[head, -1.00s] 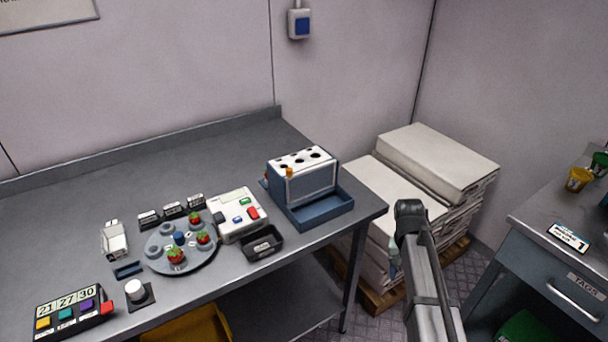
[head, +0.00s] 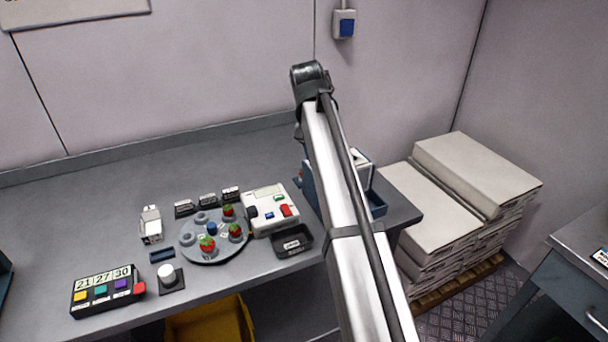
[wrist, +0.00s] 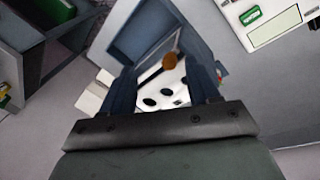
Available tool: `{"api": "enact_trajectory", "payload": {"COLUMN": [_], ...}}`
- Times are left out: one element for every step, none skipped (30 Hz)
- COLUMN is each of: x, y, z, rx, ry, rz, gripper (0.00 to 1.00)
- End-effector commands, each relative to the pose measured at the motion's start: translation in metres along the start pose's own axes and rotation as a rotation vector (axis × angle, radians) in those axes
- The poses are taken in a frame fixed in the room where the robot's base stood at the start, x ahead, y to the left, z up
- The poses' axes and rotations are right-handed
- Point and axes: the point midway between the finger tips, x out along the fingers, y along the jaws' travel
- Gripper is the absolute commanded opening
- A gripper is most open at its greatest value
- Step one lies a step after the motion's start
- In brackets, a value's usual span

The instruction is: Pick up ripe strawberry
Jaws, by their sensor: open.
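Three red strawberries with green tops sit on a round grey plate (head: 190,254) in the head view: one at the back (head: 228,211), one at the right (head: 235,231) and one at the front (head: 207,244). I cannot tell which is ripest. My gripper (wrist: 163,82) shows in the wrist view, its two dark fingers spread apart with nothing held. It points down toward the white top with dark holes of a blue box (wrist: 165,95). No strawberry shows in the wrist view.
A white device with coloured buttons (head: 270,211) and a black bin (head: 292,241) stand right of the plate. A keypad (head: 107,291), a white knob (head: 167,275) and small labelled blocks surround it. The back of the bench is clear.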

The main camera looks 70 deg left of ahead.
Motion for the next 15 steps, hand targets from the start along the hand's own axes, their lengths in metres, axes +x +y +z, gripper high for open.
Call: {"api": "enact_trajectory", "payload": {"x": [-0.004,-0.004,-0.004,-0.004,-0.004,-0.005,-0.005,-0.005,-0.004,-0.004,-0.003,-0.003,-0.002,-0.002,-0.001], "y": [-0.017,-0.024,-0.035,-0.043,-0.052,-0.064,-0.073,-0.081,-0.091,-0.098,-0.104,-0.111,-0.114,-0.117,-0.119], "z": [-0.022,-0.031,-0.043,-0.051,-0.061,-0.072,-0.081,-0.089,-0.098,-0.104,-0.109,-0.114,-0.117,-0.119,-0.121], "rx": [-0.041,-0.065,-0.101,-0.128,-0.157,-0.193,-0.221,-0.247,-0.28,-0.302,-0.322,-0.343,-0.356,-0.366,-0.376], "ry": [0.006,0.01,0.015,0.018,0.022,0.028,0.032,0.036,0.039,0.042,0.045,0.048,0.05,0.051,0.052], "rz": [0.007,0.011,0.018,0.024,0.028,0.035,0.04,0.046,0.052,0.056,0.06,0.064,0.067,0.069,0.071], "gripper": [0.61,0.61,0.61,0.61,0.61,0.61,0.61,0.61,0.61,0.61,0.61,0.61,0.61,0.61,0.61]}}
